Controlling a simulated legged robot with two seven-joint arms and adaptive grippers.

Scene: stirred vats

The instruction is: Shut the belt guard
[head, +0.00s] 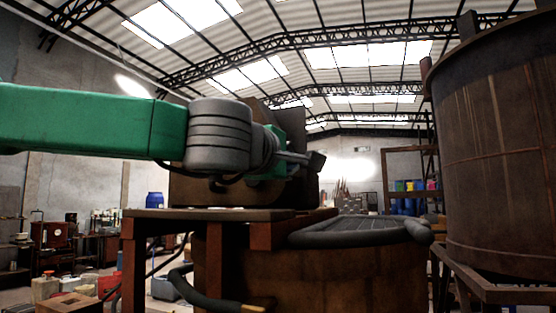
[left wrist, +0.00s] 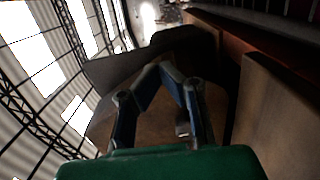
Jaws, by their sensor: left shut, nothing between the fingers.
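My left gripper (head: 316,161) is shut and empty, in front of a brown upright housing (head: 305,188) on a wooden stand (head: 155,213). This housing seems to be the belt guard; the arm hides much of it, so I cannot tell how far it stands open. In the left wrist view the gripper (left wrist: 165,70) is before a brown surface (left wrist: 103,122), with dark shapes beyond the fingers. I cannot tell whether it touches anything. My right gripper is not in view.
A wooden vat (head: 320,275) with a dark ribbed, thick-rimmed top (head: 350,231) stands right of the stand. A large brown vat (head: 495,150) rises at the right. A dark curved handle (head: 205,293) sticks out low in front. Cans and boxes (head: 60,290) lie at the left.

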